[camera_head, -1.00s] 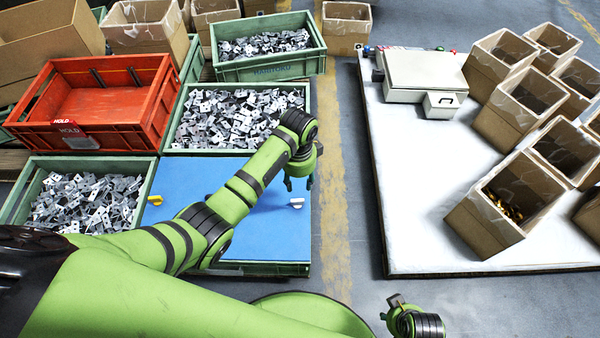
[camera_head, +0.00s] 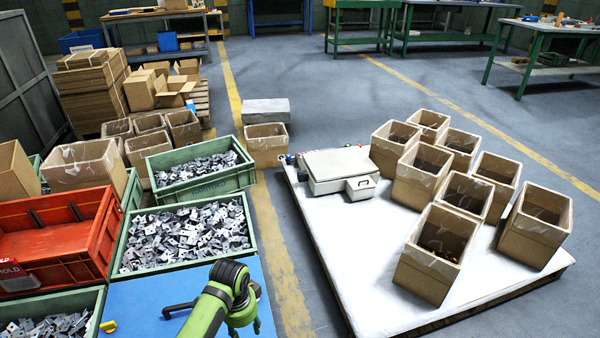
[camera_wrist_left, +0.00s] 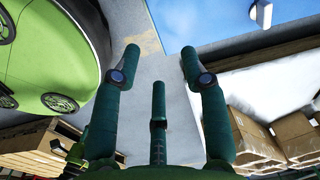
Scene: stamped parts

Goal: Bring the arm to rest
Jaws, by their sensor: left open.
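My left arm (camera_head: 212,307) comes in at the bottom of the head view, above the blue surface (camera_head: 145,300). Its left gripper (camera_head: 256,325) hangs by the right side of that surface, partly cut off by the picture's lower edge. In the left wrist view the gripper (camera_wrist_left: 158,65) is open, its dark green fingers spread with nothing between them. Below the fingers are grey floor and a worn yellow line. The blue surface (camera_wrist_left: 205,22) shows beyond them, with a small white piece (camera_wrist_left: 262,14) on it. My right gripper is in neither current view.
Green crates of stamped metal parts (camera_head: 190,236) and a red crate (camera_head: 100,235) stand left. A white-topped platform (camera_head: 345,275) at right carries a pale case (camera_head: 340,166) and several open cartons (camera_head: 432,272). Floor (camera_head: 290,300) lies clear between the crates and platform.

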